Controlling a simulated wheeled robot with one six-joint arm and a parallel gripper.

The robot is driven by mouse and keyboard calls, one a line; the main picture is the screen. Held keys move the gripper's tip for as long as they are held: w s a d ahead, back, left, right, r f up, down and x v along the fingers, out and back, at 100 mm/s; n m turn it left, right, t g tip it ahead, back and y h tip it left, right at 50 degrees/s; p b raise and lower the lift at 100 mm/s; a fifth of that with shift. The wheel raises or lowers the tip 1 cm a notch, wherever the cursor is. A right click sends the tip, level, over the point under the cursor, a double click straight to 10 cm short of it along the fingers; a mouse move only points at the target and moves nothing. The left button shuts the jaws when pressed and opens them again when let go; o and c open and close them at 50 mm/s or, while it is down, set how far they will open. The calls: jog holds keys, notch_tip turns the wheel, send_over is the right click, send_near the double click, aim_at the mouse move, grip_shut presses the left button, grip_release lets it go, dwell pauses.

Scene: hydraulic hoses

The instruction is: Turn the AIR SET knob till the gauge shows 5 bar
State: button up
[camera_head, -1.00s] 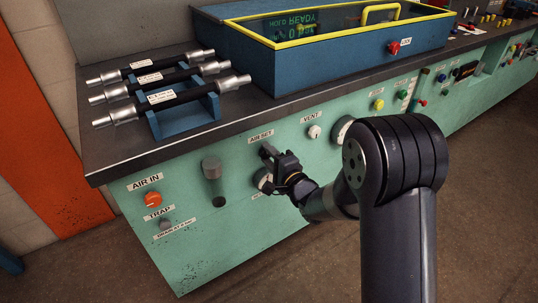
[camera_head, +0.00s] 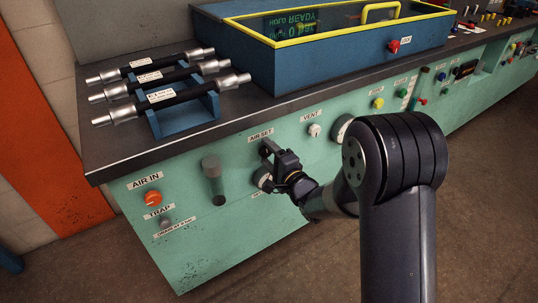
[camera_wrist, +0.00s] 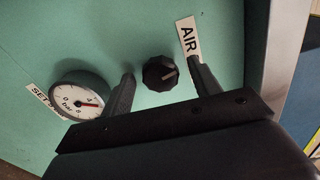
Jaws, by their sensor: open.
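The AIR SET knob (camera_wrist: 160,73) is black and ribbed with a pale pointer line, on the green panel below its label (camera_head: 261,135). In the wrist view my gripper (camera_wrist: 161,68) is open, with one finger on each side of the knob and visible gaps between. I cannot tell how far the fingertips reach along it. The round white gauge (camera_wrist: 79,104) sits beside the left finger, with a red needle. Its exact reading is too small to tell, and my gripper hides its lower edge. In the head view my gripper (camera_head: 267,152) covers the knob.
The orange AIR IN knob (camera_head: 152,198) and a grey-green cylinder (camera_head: 213,180) are on the panel to the left. The VENT knob (camera_head: 314,130) is to the right. Above, the dark bench top (camera_head: 125,150) overhangs and carries hoses on a blue rack (camera_head: 185,118).

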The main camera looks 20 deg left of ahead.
jog(key=p+v, duration=0.1)
jog(key=v, duration=0.9)
jog(key=shift+s+d, duration=0.25)
jog(key=shift+s, duration=0.05)
jog(key=b+x, duration=0.1)
jog(key=x, duration=1)
jog(key=shift+d, duration=0.1)
jog(key=shift+d, duration=0.15)
